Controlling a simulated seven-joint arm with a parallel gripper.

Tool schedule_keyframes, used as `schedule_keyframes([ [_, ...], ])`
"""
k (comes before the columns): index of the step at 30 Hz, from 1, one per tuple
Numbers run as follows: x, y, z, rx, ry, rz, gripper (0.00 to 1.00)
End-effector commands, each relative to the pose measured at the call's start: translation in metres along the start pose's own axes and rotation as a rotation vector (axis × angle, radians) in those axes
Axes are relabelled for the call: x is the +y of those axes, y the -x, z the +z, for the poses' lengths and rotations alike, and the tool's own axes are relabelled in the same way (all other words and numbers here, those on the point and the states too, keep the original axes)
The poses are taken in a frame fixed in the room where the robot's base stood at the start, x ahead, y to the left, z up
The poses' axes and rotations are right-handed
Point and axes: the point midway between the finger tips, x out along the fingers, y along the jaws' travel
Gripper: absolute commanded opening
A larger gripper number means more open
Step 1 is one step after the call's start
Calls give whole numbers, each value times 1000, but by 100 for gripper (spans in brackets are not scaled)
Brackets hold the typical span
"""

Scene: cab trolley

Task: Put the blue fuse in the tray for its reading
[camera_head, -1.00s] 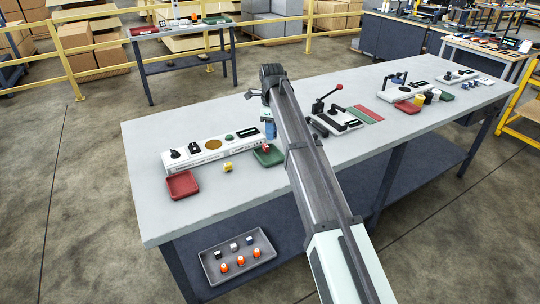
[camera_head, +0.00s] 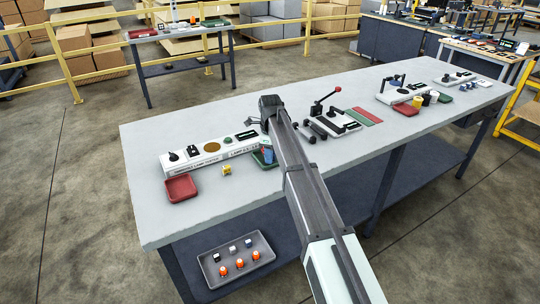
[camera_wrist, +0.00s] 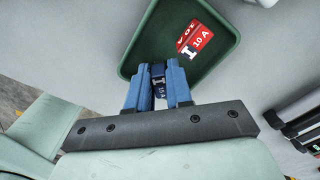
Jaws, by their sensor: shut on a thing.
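My gripper (camera_wrist: 158,75) is shut on the dark blue fuse (camera_wrist: 158,84), whose label appears to read 15 A. In the head view my gripper (camera_head: 266,150) is low over the green tray (camera_head: 257,160), hiding part of it. In the wrist view the green tray (camera_wrist: 135,55) lies beyond the fingertips, with the blue fuse over its floor. I cannot tell whether the fuse touches the tray. A red fuse (camera_wrist: 195,38) marked 10 A lies in the tray, just right of and beyond the blue fuse.
A white tester (camera_head: 210,157) with a round gold dial stands behind the trays. A yellow fuse (camera_head: 227,169) lies on the bench (camera_head: 215,215) between the green tray and a red tray (camera_head: 181,188). A grey tray (camera_head: 262,262) of small parts is below the front edge. A lever device (camera_head: 334,121) stands at right.

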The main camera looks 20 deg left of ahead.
Motion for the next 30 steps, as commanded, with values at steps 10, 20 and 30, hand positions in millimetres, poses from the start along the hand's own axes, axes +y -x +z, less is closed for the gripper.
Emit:
schedule_keyframes([
  [10, 0, -3, 0, 0, 0, 0, 31],
  [20, 0, 2, 0, 0, 0, 0, 31],
  [30, -1, 54, 1, -1, 0, -2, 31],
])
